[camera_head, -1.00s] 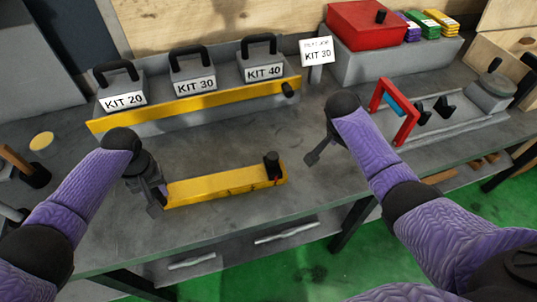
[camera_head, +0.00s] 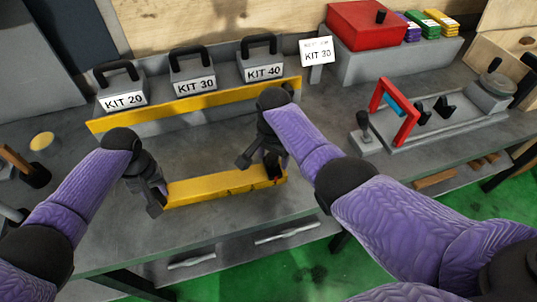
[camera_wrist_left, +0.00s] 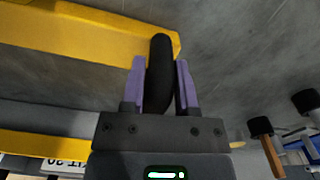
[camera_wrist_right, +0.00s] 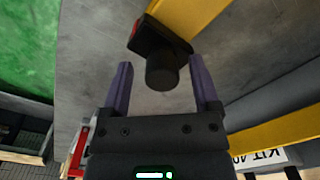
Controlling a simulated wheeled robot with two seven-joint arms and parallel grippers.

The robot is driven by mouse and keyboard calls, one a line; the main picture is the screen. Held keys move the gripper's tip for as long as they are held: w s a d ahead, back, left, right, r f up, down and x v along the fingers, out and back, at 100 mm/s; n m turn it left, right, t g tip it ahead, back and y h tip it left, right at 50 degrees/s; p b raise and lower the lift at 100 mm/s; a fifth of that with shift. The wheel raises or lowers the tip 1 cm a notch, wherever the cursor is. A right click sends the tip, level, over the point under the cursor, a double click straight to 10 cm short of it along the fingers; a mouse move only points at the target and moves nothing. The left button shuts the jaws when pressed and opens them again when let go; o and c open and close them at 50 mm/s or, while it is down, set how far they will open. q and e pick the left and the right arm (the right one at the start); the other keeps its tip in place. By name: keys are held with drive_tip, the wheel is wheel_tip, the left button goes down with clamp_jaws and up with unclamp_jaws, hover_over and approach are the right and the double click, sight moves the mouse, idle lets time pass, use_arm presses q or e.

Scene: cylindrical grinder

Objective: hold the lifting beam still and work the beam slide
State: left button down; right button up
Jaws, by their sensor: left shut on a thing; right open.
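The yellow lifting beam (camera_head: 222,188) lies on the grey bench in the head view. My left gripper (camera_head: 156,198) is shut at its left end. In the left wrist view the jaws (camera_wrist_left: 160,80) close on a black upright handle (camera_wrist_left: 160,65) beside the end of the beam (camera_wrist_left: 90,35). The beam slide's black knob (camera_wrist_right: 161,72) is at the right end of the beam in the right wrist view, with a small red mark on its block. My right gripper (camera_wrist_right: 163,80) is open, its fingers on either side of the knob and apart from it. In the head view my right gripper (camera_head: 258,165) partly hides the slide.
KIT 20 (camera_head: 123,101), KIT 30 (camera_head: 195,86) and KIT 40 (camera_head: 264,72) weights stand behind a yellow rail (camera_head: 190,105). A sign (camera_head: 317,51) reads KIT 30. A red frame (camera_head: 407,125) on a fixture stands to the right.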

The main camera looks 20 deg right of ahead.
clamp_jaws()
idle(0.3)
drive_tip(key=shift+d, duration=0.1)
idle(1.0)
